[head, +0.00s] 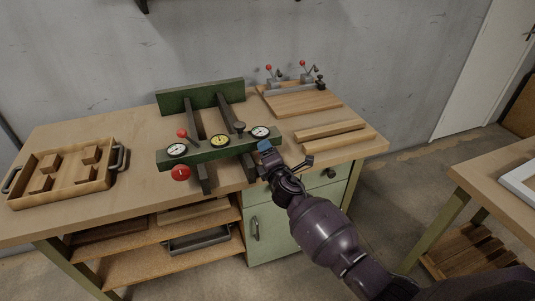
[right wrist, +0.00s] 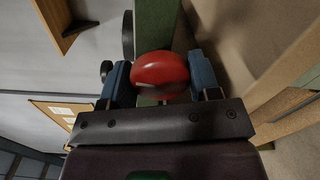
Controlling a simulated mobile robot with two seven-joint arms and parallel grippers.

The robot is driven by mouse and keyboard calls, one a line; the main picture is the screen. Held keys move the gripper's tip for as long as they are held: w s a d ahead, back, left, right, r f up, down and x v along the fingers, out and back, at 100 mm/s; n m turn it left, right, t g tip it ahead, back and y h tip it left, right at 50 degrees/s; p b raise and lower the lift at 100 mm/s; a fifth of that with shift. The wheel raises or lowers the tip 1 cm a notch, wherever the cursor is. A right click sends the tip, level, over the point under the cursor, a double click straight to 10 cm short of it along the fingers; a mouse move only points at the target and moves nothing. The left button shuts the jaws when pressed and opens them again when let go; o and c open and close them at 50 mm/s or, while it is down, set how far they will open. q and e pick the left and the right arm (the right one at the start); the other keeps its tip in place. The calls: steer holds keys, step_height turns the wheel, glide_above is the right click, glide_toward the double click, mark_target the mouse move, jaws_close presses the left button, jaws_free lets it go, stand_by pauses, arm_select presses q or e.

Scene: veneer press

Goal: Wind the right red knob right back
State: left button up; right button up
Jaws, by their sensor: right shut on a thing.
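The green veneer press (head: 208,151) stands on the wooden bench, with dials along its front bar. My right gripper (head: 266,148) is at the right end of this bar. In the right wrist view, the right red knob (right wrist: 160,70) sits between my blue-padded fingers, and the gripper is shut on it. In the head view this knob is hidden behind the gripper. The left red knob (head: 180,174) shows free below the bar's left end. My left gripper is not in view.
A wooden tray (head: 62,193) with several blocks is on the left of the bench (head: 128,208). Wood strips (head: 335,136) lie right of the press. A board with red-tipped clamps (head: 300,102) is at the back right. Another table (head: 490,180) stands at the right.

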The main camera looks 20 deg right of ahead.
steer(key=shift+n, duration=0.8)
steer(key=o, duration=0.9)
steer(key=shift+s, duration=0.15)
steer(key=s+p, duration=0.1)
steer(key=s, duration=0.9)
steer(key=shift+s+d+r, duration=0.1)
steer(key=shift+s, duration=0.2)
